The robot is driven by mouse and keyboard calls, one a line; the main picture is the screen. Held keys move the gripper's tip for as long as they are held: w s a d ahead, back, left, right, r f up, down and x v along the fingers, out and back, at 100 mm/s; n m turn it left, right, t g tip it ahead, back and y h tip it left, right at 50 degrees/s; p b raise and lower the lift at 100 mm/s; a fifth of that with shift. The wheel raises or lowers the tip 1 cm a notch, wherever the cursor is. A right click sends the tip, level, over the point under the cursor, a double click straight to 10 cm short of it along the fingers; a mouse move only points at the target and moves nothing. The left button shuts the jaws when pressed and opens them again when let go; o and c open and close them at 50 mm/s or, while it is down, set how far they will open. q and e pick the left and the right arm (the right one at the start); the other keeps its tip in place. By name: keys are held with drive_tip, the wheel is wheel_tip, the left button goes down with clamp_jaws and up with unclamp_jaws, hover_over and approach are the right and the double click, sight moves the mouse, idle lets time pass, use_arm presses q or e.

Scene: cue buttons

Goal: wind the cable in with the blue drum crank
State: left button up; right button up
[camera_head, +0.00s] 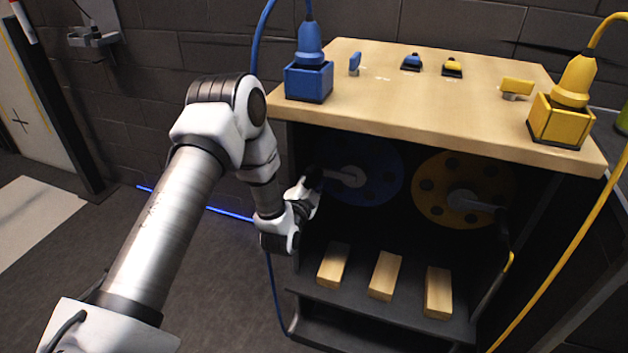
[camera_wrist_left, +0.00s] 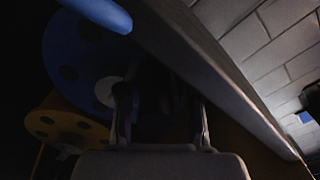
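The blue drum (camera_head: 375,178) hangs in the dark front of the cabinet, with a pale crank arm (camera_head: 345,178) reaching left from its hub. My left gripper (camera_head: 314,182) is at the left end of this crank arm; the crank's grip is hidden or too dark to make out. In the left wrist view the blue drum (camera_wrist_left: 72,55) is at upper left, and a rounded blue bar (camera_wrist_left: 98,12) crosses the top close to the camera. The fingers of my left gripper (camera_wrist_left: 162,125) stand apart, with only darkness visible between them. The blue cable (camera_head: 262,40) runs down behind my arm.
The yellow drum (camera_head: 430,185) sits right of the blue one. Wooden blocks (camera_head: 385,276) lie on the shelf below. The wooden top (camera_head: 420,110) carries a blue socket (camera_head: 309,82), a yellow socket (camera_head: 557,120) and small switches. A yellow-tipped lever (camera_head: 508,263) stands at the right.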

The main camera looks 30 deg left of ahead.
use_arm(q)
drive_tip(key=shift+s+d+f, duration=0.1)
drive_tip(key=shift+s, duration=0.25)
drive_tip(key=v, duration=1.1)
drive_tip(key=shift+s, duration=0.2)
